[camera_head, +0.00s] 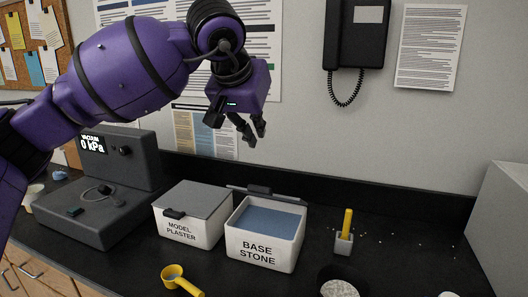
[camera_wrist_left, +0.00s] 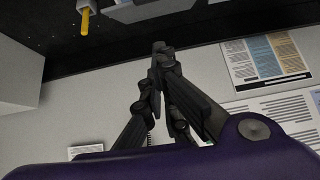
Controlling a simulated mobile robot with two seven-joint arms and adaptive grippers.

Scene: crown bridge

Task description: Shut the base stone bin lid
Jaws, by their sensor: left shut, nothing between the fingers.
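The base stone bin (camera_head: 262,248) is a white box labelled "BASE STONE" on the dark counter in the head view. It stands open, with blue-grey powder (camera_head: 268,219) showing inside. Its grey lid (camera_head: 264,190) stands up at the back rim, seen nearly edge-on, with a dark handle on top. My left gripper (camera_head: 256,137) hangs in the air above and behind the bin, apart from the lid. Its fingers are shut and empty; they also show in the left wrist view (camera_wrist_left: 159,50). My right gripper is in neither view.
The model plaster bin (camera_head: 187,232), lid shut, stands just left of the base stone bin. A grey vacuum unit (camera_head: 100,190) is further left. A yellow scoop (camera_head: 182,281) lies in front. The wall is close behind.

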